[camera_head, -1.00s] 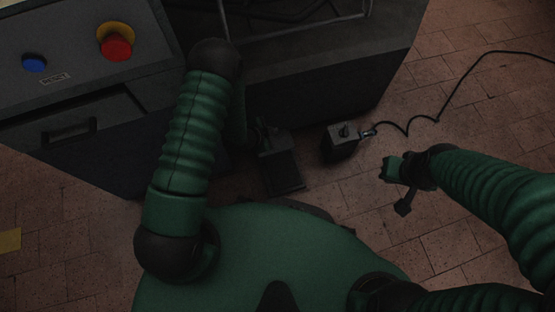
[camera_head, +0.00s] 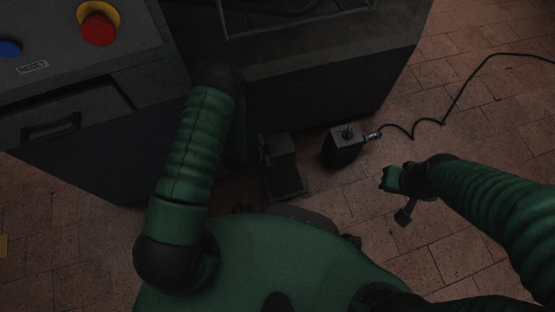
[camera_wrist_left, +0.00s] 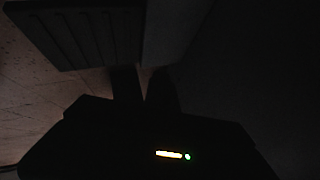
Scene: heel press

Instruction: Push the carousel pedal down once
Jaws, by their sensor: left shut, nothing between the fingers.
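A dark pedal (camera_head: 286,182) stands on the floor in front of the machine, just right of my left forearm in the head view. In the left wrist view a ridged dark plate (camera_wrist_left: 85,32), seemingly the pedal's tread, fills the upper left. My left gripper (camera_head: 262,152) is low beside the pedal, largely hidden behind my arm. Its shut, empty fingers (camera_wrist_left: 145,90) reach toward the plate's lower edge in the wrist view; darkness hides whether they touch. My right gripper (camera_head: 394,196) hangs over the floor at the right, away from the pedal; its jaws are unclear.
A dark box (camera_head: 343,148) with a small knob on top and a cable (camera_head: 442,121) stands right of the pedal. The grey machine (camera_head: 320,95) rises behind. Its panel has a red button (camera_head: 98,30) and a blue button (camera_head: 9,47).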

